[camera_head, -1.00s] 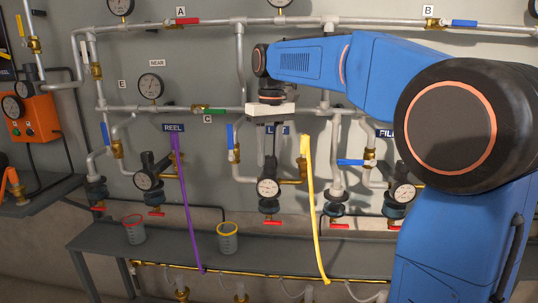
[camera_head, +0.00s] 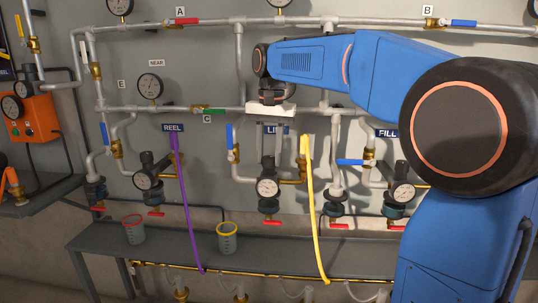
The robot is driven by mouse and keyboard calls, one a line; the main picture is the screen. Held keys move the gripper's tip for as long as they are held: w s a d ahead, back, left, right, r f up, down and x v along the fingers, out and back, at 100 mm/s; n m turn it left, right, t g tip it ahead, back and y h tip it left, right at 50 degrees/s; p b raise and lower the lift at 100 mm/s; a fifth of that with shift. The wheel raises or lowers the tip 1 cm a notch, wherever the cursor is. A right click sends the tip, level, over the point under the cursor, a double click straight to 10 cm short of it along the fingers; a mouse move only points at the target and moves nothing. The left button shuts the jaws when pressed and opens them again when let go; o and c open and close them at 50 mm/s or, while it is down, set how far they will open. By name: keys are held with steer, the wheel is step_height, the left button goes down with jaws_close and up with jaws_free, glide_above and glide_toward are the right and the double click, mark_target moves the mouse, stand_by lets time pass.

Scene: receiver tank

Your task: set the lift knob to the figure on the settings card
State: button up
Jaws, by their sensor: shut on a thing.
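The lift regulator's round gauge (camera_head: 267,187) faces me below the partly covered LIFT sign (camera_head: 276,130). My gripper (camera_head: 269,156) comes down from above, its two grey fingers on either side of the dark lift knob (camera_head: 268,163) at the top of that regulator. It is shut on the knob. The fingers hide most of the knob, and the gauge needle is too small to read. I cannot make out a settings card with a legible figure.
A yellow hose (camera_head: 313,210) hangs just right of the lift regulator, and a purple hose (camera_head: 186,200) hangs to its left. The REEL regulator (camera_head: 148,178) and FILL regulator (camera_head: 402,190) flank it. Two cups, one red-rimmed (camera_head: 135,233) and one yellow-rimmed (camera_head: 228,243), stand on the grey shelf (camera_head: 185,240).

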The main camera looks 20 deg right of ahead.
mark_target(271, 157)
steer(key=shift+m, duration=0.6)
steer(key=o, duration=1.1)
steer(key=shift+c, duration=0.2)
step_height(271, 157, up, 17)
steer(key=shift+s+d+r, duration=0.15)
steer(key=shift+d+r, duration=0.05)
steer(key=shift+d, duration=0.05)
